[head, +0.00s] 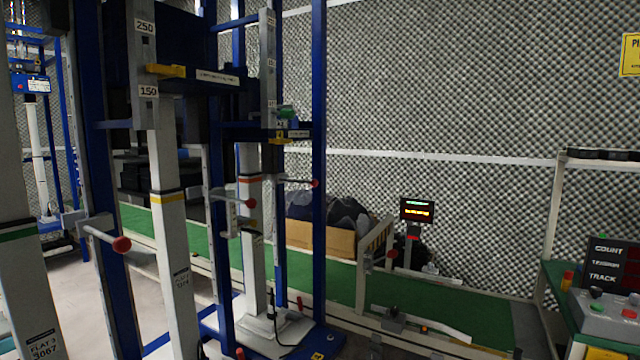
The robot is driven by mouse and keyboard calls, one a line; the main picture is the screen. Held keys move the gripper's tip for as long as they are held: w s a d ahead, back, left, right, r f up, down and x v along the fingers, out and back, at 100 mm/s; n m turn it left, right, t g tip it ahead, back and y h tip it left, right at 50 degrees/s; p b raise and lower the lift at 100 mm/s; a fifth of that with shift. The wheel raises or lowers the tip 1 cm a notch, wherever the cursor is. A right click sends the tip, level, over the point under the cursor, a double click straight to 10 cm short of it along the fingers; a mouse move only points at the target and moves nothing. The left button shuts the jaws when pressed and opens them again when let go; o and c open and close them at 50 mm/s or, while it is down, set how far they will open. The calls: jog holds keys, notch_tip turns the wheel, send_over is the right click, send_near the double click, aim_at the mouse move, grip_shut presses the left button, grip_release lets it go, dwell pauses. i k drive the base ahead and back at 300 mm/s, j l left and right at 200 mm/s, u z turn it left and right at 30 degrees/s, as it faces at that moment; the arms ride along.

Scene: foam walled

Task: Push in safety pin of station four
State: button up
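Blue-framed stations with white columns fill the left half. Three rods with red knobs stick out from them: a near one (121,244) at the lower left, a middle one (250,203), and a farther one (314,183) by the right-hand blue post. They look like safety pins, each standing out from its frame. No readable number marks station four, so I cannot tell which pin is its own. The near white column (168,225) has a yellow band; another column (252,230) stands behind it. My gripper is not visible.
A green conveyor belt (345,280) runs behind the stations towards the lower right. A small display (417,209) stands on a post. A control box (610,312) is at the right. Pale floor (65,285) shows at left.

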aim_at(314, 183)
jog(key=i+l+z, duration=0.15)
jog(key=i+l, duration=0.15)
jog(key=i+l+z, duration=0.2)
jog(key=i, duration=0.25)
